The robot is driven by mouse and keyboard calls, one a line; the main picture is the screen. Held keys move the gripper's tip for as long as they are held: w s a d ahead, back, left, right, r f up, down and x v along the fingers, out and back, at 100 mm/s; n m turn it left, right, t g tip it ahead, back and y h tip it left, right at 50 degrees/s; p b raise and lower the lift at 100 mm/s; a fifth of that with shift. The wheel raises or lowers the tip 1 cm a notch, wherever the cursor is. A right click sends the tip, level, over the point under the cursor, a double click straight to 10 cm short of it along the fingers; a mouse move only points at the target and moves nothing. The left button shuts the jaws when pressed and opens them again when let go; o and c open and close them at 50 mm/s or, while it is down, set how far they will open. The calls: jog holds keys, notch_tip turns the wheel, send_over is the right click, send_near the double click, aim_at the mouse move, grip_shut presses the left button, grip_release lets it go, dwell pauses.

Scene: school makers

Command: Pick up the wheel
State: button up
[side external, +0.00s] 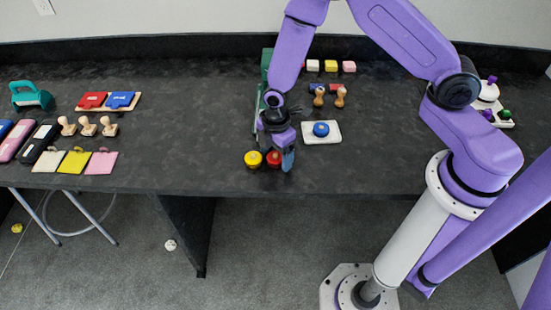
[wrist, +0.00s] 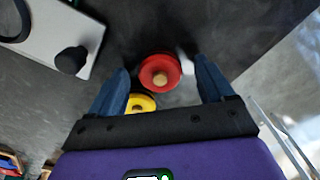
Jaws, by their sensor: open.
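A red wheel-like disc (wrist: 152,64) with a tan centre lies on the dark bench top in the wrist view, between the fingers of my gripper (wrist: 161,66). A yellow one (wrist: 142,103) lies just beside it, partly hidden by my gripper. In the side external view, the red disc (side external: 273,159) and the yellow disc (side external: 253,159) sit side by side near the bench's front edge. My gripper (side external: 286,160) is at the red disc there, pointing down, with its blue fingers open. Whether the fingers touch the disc cannot be told.
A white plate with a blue knob (side external: 321,129) stands to the right. Wooden stamps (side external: 340,96) and coloured blocks (side external: 330,66) lie behind. Stamps, pads and coloured cards (side external: 72,162) fill the left side. The bench (side external: 180,140) between is clear.

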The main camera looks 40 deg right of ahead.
jog(key=c, duration=1.1)
jog(key=shift+r, duration=0.1)
